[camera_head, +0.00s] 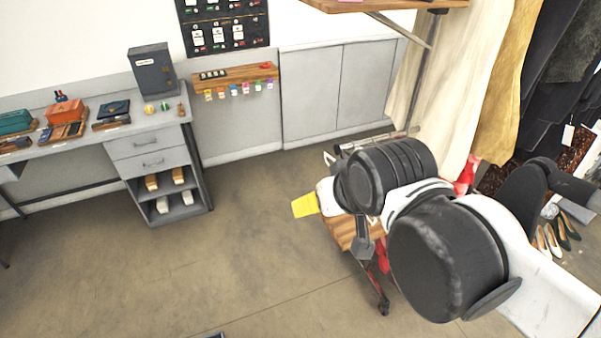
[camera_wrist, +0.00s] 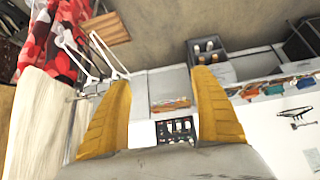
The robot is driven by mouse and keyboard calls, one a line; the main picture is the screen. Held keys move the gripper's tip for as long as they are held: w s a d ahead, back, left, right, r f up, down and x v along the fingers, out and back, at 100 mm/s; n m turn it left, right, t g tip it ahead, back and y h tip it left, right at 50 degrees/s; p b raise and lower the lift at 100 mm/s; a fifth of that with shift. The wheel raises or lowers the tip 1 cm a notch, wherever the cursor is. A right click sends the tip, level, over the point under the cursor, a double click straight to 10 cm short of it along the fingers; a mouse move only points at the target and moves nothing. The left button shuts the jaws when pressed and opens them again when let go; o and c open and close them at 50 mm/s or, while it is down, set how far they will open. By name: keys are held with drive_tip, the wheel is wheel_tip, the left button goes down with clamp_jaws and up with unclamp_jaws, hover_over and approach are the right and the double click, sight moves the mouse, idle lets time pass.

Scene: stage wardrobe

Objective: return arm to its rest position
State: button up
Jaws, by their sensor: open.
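My arm reaches in from the right in the head view, raised in front of the clothes rack. My gripper (camera_head: 305,205) shows there only as a yellow fingertip left of the dark wrist; the rest is hidden behind the arm. In the wrist view my gripper (camera_wrist: 165,110) has its two yellow fingers spread wide apart. Nothing sits between them; the far wall and its key shelf show through the gap. The wrist view appears upside down.
A grey desk (camera_head: 150,130) with boxes and a metal cabinet (camera_head: 153,70) stands at left. A wooden hook shelf (camera_head: 236,76) is on the wall. A wheeled rack with hanging fabric (camera_head: 440,80) stands behind my arm. Shoes (camera_head: 555,236) lie at right. The floor (camera_head: 200,270) at left is clear.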

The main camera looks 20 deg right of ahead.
drive_tip(key=s+f, duration=0.2)
drive_tip(key=shift+a+f, duration=0.35)
drive_tip(key=shift+a, duration=0.05)
wheel_tip(320, 180, down, 25)
drive_tip(key=b, duration=2.5)
drive_tip(key=shift+f, duration=0.15)
